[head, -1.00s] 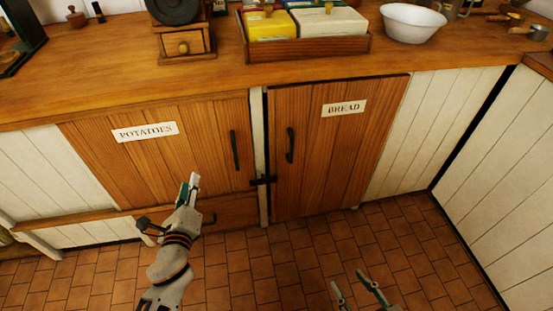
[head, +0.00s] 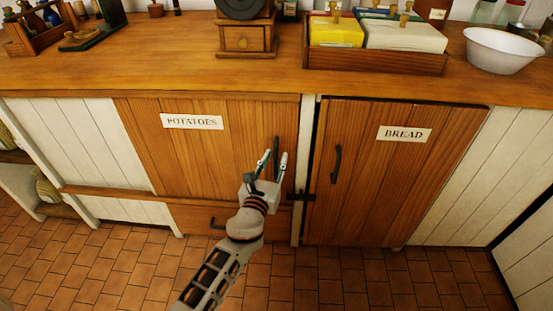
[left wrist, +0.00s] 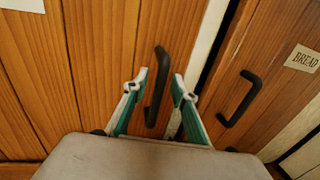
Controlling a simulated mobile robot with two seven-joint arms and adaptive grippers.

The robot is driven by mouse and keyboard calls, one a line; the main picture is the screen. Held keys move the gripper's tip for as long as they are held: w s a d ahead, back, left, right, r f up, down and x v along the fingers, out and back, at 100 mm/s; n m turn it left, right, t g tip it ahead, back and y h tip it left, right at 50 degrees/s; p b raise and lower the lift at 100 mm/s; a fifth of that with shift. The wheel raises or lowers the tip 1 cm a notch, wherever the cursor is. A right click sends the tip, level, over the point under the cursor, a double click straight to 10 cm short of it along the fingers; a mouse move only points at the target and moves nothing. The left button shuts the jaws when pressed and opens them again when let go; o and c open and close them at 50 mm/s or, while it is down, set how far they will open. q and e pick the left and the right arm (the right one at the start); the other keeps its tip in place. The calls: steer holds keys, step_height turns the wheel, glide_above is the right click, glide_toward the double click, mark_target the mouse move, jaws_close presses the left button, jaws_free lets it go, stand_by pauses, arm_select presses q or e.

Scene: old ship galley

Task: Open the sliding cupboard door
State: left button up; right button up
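The wooden cupboard door labelled POTATOES (head: 160,150) is closed, flush in the white panelled front. Its dark upright handle (head: 276,148) is near the door's right edge. My left gripper (head: 274,158) is at this handle, with its fingers apart. In the left wrist view the handle (left wrist: 158,80) shows between the two open fingertips (left wrist: 161,76); I cannot tell whether either finger touches it. My right gripper is not in view.
The BREAD door (head: 400,180) with its own handle (head: 336,163) is closed to the right, with a dark latch (head: 302,197) at its left edge. A drawer (head: 195,218) is below. The wooden counter (head: 170,70) carries a grinder, a box tray and a white bowl (head: 500,50).

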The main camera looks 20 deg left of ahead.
arm_select(q)
steer(key=shift+w, duration=0.4)
jaws_close()
